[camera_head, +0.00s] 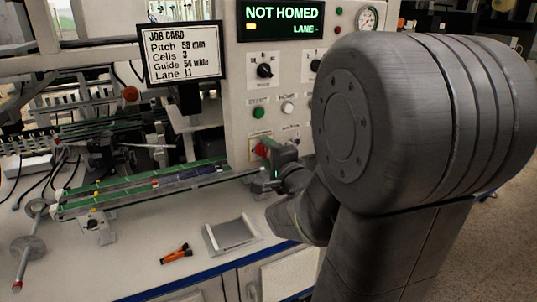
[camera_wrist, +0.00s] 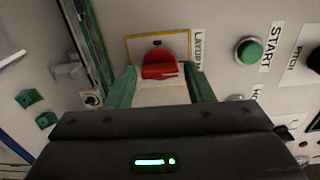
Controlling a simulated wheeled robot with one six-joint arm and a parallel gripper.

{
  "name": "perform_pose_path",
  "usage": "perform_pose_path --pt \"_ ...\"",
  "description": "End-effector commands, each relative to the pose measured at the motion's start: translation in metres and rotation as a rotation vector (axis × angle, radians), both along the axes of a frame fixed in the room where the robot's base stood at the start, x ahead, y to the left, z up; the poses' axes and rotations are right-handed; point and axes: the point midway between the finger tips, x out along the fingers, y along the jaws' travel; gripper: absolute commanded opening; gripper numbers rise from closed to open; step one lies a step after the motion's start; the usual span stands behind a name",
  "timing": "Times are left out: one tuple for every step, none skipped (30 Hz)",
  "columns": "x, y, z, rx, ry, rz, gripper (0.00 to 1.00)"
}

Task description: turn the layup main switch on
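The layup main switch is a red rotary knob (camera_wrist: 159,70) on a yellow-edged plate, beside a partly hidden "LAYUP M" label in the wrist view. Its raised grip lies crosswise in that view. It also shows as a red knob (camera_head: 262,149) low on the panel in the head view, partly behind my gripper (camera_head: 270,172). In the wrist view my gripper (camera_wrist: 160,82) is open. Its two green fingers stand on either side of the knob, with visible gaps. I cannot tell how far the tips are from the panel.
The green START button (camera_wrist: 249,51) is close to the right of the switch in the wrist view. The display (camera_head: 282,20) reads "NOT HOMED, LANE -". A green-railed conveyor (camera_head: 150,186) runs left of my gripper. A grey tray (camera_head: 231,235) lies on the bench below.

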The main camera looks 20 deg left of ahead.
Motion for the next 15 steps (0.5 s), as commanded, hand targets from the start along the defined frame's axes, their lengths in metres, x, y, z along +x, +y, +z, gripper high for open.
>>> perform_pose_path --pt "0.000 0.000 0.000 0.000 0.000 0.000 0.56" --pt "0.000 0.000 0.000 -0.001 -0.001 0.000 0.56" --pt "0.000 0.000 0.000 -0.001 -0.001 0.000 0.56" --pt "0.000 0.000 0.000 -0.001 -0.001 0.000 0.56" --pt "0.000 0.000 0.000 -0.001 -0.001 0.000 0.56" --pt "0.000 0.000 0.000 -0.001 -0.001 0.000 0.56" --pt "0.000 0.000 0.000 -0.001 -0.001 0.000 0.56" --pt "0.000 0.000 0.000 -0.001 -0.002 0.000 0.56" --pt "0.000 0.000 0.000 -0.001 -0.002 0.000 0.56" --pt "-0.001 -0.001 0.000 -0.001 -0.002 0.000 0.56" --pt "-0.001 -0.002 0.000 -0.001 -0.002 0.000 0.56" --pt "-0.003 -0.004 0.000 -0.001 -0.002 -0.001 0.56" --pt "-0.004 -0.006 0.000 -0.001 -0.002 -0.001 0.56" --pt "-0.007 -0.008 0.000 -0.001 -0.001 -0.001 0.56" --pt "-0.010 -0.013 0.000 -0.001 -0.001 -0.002 0.56"
